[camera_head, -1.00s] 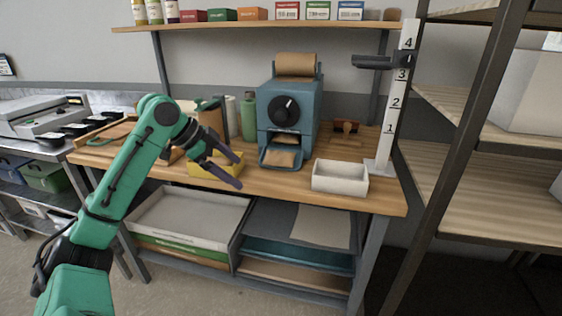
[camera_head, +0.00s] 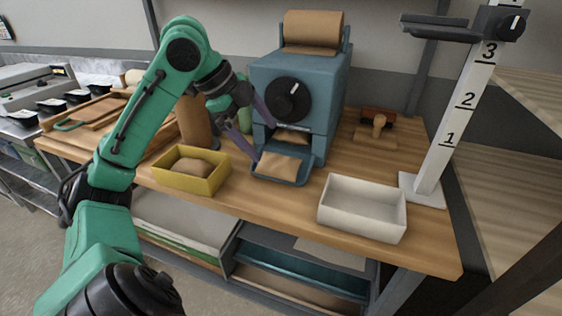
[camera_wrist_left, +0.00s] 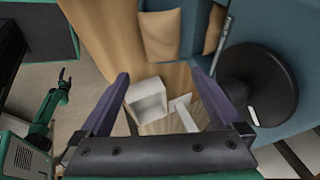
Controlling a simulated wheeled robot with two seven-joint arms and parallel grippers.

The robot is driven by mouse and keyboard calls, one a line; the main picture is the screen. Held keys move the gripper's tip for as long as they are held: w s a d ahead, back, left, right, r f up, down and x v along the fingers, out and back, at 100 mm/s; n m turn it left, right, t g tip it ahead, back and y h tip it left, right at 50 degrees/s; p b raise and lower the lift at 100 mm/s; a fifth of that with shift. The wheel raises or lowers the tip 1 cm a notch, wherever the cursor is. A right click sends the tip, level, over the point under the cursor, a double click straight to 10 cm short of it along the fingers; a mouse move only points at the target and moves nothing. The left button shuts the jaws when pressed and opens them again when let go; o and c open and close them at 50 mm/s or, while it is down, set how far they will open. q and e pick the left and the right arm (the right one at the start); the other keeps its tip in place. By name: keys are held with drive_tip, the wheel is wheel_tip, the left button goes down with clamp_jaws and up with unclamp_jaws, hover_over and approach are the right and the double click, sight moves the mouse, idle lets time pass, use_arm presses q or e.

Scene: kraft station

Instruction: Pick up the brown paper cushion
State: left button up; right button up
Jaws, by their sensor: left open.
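A brown paper cushion (camera_head: 279,165) lies in the front tray of the blue machine (camera_head: 296,100). The cushion also shows near the top of the left wrist view (camera_wrist_left: 158,36). My left gripper (camera_head: 264,143) is open and empty, its fingers angled down in front of the machine, close to the tray. In the head view one fingertip overlaps the tray's left edge; I cannot tell whether it touches. The left wrist view shows the spread fingers (camera_wrist_left: 160,74) with nothing between them. My right gripper (camera_wrist_left: 64,84) appears small at the left of the wrist view.
A yellow box (camera_head: 205,185) holding a brown item stands left of the tray. A white open box (camera_head: 361,222) and a numbered upright post (camera_head: 462,115) stand to the right. A wooden-handled stamp (camera_head: 378,130) is behind. The counter (camera_head: 290,205) has free room at the front.

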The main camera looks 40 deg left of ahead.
sight(284, 162)
use_arm(q)
drive_tip(key=x, duration=0.4)
drive_tip(key=shift+d+f, duration=0.15)
drive_tip(key=x, duration=0.7)
drive_tip(key=shift+w+p, duration=0.25)
drive_tip(key=shift+p, duration=0.05)
drive_tip(key=shift+r, duration=0.2)
drive_tip(key=c, duration=1.1)
use_arm(e)
drive_tip(key=shift+s+d+r, duration=0.1)
drive_tip(key=shift+r, duration=0.1)
